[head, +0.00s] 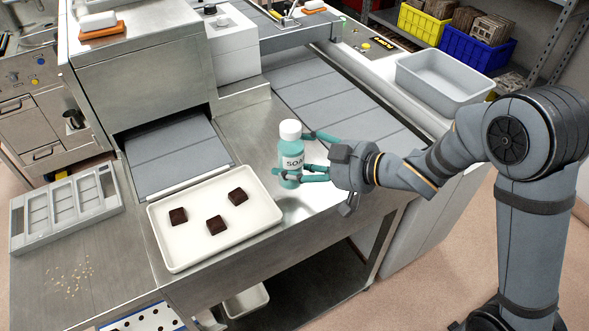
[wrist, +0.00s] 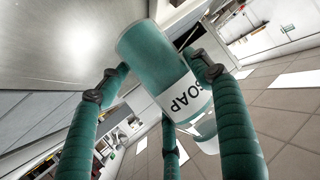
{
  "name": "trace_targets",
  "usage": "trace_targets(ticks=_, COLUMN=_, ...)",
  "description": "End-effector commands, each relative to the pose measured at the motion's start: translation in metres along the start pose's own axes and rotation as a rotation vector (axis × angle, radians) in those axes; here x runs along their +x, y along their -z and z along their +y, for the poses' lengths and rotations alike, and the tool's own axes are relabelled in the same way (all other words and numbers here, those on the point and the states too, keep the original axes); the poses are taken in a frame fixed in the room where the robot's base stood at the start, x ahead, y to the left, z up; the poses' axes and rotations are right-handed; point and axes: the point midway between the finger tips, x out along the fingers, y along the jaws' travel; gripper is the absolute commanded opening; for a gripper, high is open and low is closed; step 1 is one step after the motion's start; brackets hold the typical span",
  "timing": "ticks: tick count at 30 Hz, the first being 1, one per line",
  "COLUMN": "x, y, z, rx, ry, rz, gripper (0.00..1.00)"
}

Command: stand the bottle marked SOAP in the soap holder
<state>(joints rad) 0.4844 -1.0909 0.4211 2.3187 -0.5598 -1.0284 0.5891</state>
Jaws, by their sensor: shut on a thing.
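The bottle marked SOAP (head: 291,150) is teal with a white cap and a white label. In the wrist view the bottle (wrist: 165,70) lies between the fingers of my gripper (wrist: 158,85), with part of the SOAP label showing. I cannot make out for sure which thing is the soap holder.
A cream tray (head: 165,252) with dark brown square pieces is left of the bottle. A grey compartmented rack (head: 112,188) is farther left. A conveyor (head: 325,95) runs behind, with a grey bin (head: 440,92) at right. Bare steel worktop (head: 245,120) lies behind the tray.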

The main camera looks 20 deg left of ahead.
Motion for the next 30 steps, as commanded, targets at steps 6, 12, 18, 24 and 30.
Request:
trace_targets(ticks=6, x=0.011, y=-0.023, z=0.0, rx=0.002, ry=0.001, rz=-0.002, gripper=0.26)
trace_targets(ticks=12, x=0.016, y=-0.036, z=0.0, rx=-0.001, ry=-0.001, rz=0.002, gripper=0.26)
trace_targets(ticks=18, x=0.016, y=-0.036, z=0.0, rx=-0.001, ry=-0.001, rz=0.003, gripper=0.26)
trace_targets(ticks=24, x=0.018, y=-0.041, z=0.0, rx=-0.001, ry=-0.001, rz=0.003, gripper=0.26)
trace_targets(ticks=30, x=0.017, y=-0.04, z=0.0, rx=0.0, ry=0.0, rz=0.0, gripper=0.76)
